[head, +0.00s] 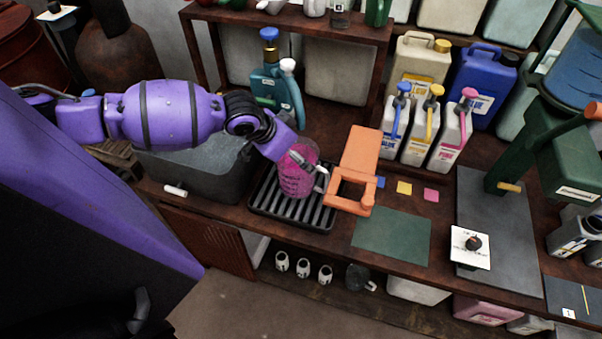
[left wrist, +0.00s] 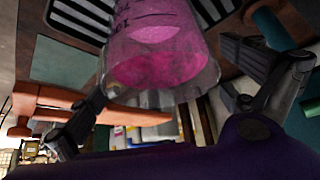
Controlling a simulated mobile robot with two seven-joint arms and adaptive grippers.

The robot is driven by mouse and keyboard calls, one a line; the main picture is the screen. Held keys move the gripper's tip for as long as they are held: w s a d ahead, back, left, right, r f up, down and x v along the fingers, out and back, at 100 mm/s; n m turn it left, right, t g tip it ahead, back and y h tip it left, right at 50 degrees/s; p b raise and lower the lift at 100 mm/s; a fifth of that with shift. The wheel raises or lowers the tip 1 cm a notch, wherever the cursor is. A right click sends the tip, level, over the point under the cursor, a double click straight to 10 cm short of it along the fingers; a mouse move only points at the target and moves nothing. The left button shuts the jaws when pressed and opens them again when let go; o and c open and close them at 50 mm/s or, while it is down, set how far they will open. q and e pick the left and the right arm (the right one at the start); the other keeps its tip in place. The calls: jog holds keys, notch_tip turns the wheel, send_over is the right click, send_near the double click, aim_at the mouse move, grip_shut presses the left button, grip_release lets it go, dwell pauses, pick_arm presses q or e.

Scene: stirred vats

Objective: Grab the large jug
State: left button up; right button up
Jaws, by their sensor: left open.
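The large jug (head: 297,178) is clear, with dark markings and pink liquid inside. It stands on a black slatted tray (head: 262,212) on the wooden bench. My left gripper (head: 304,162) is at the jug's upper part and partly hides it. The gripper is open, and I see no grip on the jug. My right gripper is not in view.
An orange stand (head: 358,155) is close on the jug's right. A teal bottle (head: 277,92) is behind it, and a grey basin (head: 190,165) is to its left. Pump bottles (head: 419,135) stand at the back right. A green mat (head: 390,236) at the front is bare.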

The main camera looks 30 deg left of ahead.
pick_arm(q)
jog(key=c, duration=1.8)
